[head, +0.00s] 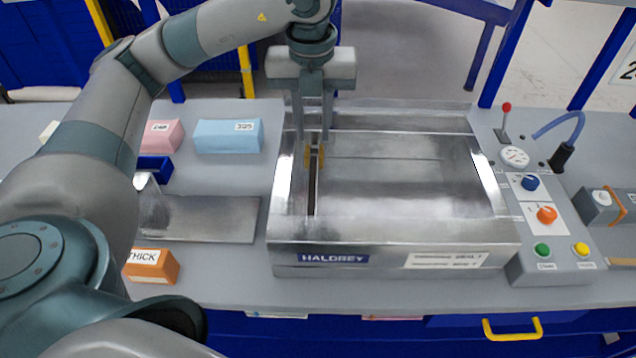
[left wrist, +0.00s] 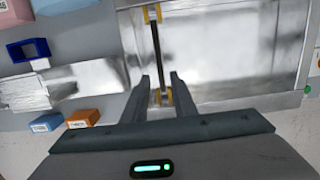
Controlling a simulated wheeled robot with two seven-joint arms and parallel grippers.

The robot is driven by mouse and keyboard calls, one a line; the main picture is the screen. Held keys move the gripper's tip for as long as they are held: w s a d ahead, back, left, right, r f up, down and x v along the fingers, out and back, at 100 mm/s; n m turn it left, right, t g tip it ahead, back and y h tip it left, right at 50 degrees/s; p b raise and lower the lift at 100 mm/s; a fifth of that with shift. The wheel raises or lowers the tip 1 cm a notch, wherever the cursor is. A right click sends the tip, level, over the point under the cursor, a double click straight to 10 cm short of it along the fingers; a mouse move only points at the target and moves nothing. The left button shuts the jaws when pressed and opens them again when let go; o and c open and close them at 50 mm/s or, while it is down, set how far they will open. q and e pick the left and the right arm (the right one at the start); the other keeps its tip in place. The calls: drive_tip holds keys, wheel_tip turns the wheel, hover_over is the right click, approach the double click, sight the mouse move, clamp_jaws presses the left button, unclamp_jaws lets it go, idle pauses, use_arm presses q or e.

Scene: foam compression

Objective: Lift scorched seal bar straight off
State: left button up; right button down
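The seal bar (head: 313,190) is a narrow dark strip running front to back in the left part of the steel sealing machine (head: 400,235). A brass-yellow end piece (head: 319,157) shows at its far end in the head view. The bar also shows in the left wrist view (left wrist: 157,50), with yellow pieces at both ends of the visible strip. My left gripper (head: 314,148) points down over the bar's far part. Its fingers are apart in the left wrist view (left wrist: 160,80), with the strip seen between them; contact cannot be told. My right gripper is out of view.
A steel plate (head: 215,218), an orange THICK block (head: 150,266), a blue block (head: 228,135) and a pink block (head: 162,135) lie left of the machine. A control panel (head: 545,225) with knobs, gauge and red-tipped lever stands right. The machine's top right of the bar is clear.

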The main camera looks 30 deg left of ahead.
use_arm(q)
drive_tip(key=p, duration=0.2)
hover_over(313, 187)
drive_tip(key=shift+s+d+f, duration=0.15)
drive_tip(key=shift+f, duration=2.9)
drive_tip(key=shift+s+d+f, duration=0.1)
drive_tip(key=shift+f, duration=2.9)
drive_tip(key=shift+a+f+p, duration=0.15)
drive_tip(key=shift+f+p, duration=0.6)
drive_tip(key=shift+p, duration=0.25)
wheel_tip(313, 187, down, 3)
drive_tip(key=shift+a+p, duration=0.15)
drive_tip(key=shift+p, duration=0.5)
drive_tip(key=shift+w+f, duration=0.15)
drive_tip(key=shift+f, duration=0.2)
